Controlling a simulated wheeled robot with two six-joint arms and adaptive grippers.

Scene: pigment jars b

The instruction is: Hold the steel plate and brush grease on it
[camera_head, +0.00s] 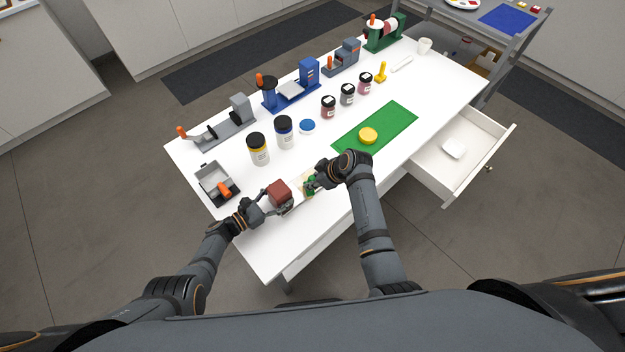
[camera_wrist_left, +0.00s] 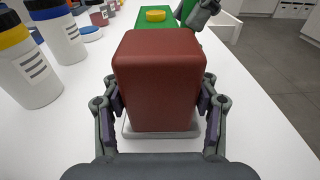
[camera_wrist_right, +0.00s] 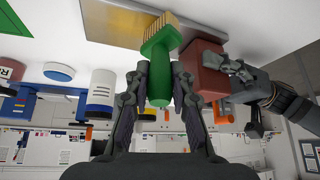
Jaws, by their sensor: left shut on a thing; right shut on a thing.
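My left gripper (camera_head: 262,205) is shut on a dark red block (camera_head: 279,192), with a finger on each side in the left wrist view (camera_wrist_left: 158,80). The grey steel plate (camera_wrist_left: 160,134) shows as a thin rim under the block, near the table's front edge; the right wrist view shows more of it (camera_wrist_right: 105,22). My right gripper (camera_wrist_right: 158,85) is shut on the green handle of a brush (camera_wrist_right: 160,62). Its tan bristles (camera_wrist_right: 165,25) point at the plate beside the block. Whether they touch it, and any grease on it, I cannot tell.
A grey tray with an orange handle (camera_head: 213,184) is left of the block. A yellow disc (camera_head: 368,135) lies on a green mat (camera_head: 400,118). A drawer (camera_head: 480,165) is open at right.

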